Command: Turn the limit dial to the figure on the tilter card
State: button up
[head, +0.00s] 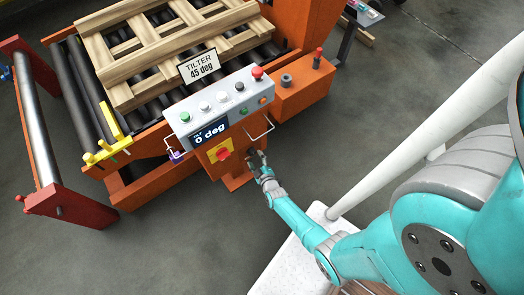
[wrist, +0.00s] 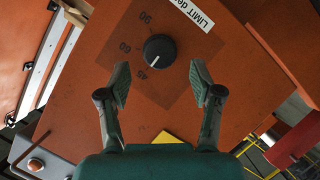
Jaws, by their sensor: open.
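The tilter card (head: 199,66) stands behind the control box in the head view and reads "TILTER 45 deg". In the wrist view the limit dial (wrist: 159,50) is a black round knob on an orange panel, with figures 90, 60 and 45 beside it. A white mark on the knob appears to point down-left towards 45. A "LIMIT de..." label (wrist: 194,13) is partly cut off. My gripper (wrist: 160,84) is open, its fingertips apart, just below the knob in the picture and seemingly not touching it. In the head view my gripper (head: 256,160) is beside the orange pedestal; the dial is hidden there.
The grey control box (head: 210,105) carries several buttons, a red mushroom button (head: 257,72) and a display (head: 211,134) reading "0 deg". A red knob on a yellow plate (head: 222,153) is below it. A wire handle (head: 262,133) sticks out near my gripper. A wooden pallet (head: 125,62) lies on rollers.

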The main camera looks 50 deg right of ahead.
jog(key=v, duration=0.8)
jog(key=shift+s, duration=0.15)
jog(key=shift+a, duration=0.1)
jog(key=s+a+r+m+t+y, duration=0.1)
jog(key=s+a+r+y, duration=0.1)
jog(key=s+a+r, duration=0.55)
jog(key=s+a+r+t+y, duration=0.15)
jog(key=s+a+r, duration=0.25)
jog(key=s+r, duration=0.5)
jog(key=s+a+r+y, duration=0.1)
jog(key=s+a+r, duration=0.1)
jog(key=r, duration=1)
jog(key=s+a+r+m+y, duration=0.1)
jog(key=s+r, duration=0.3)
jog(key=r, duration=0.8)
jog(key=shift+a+r+m+y, duration=0.35)
jog(key=shift+a+y, duration=0.2)
jog(key=shift+y, duration=0.2)
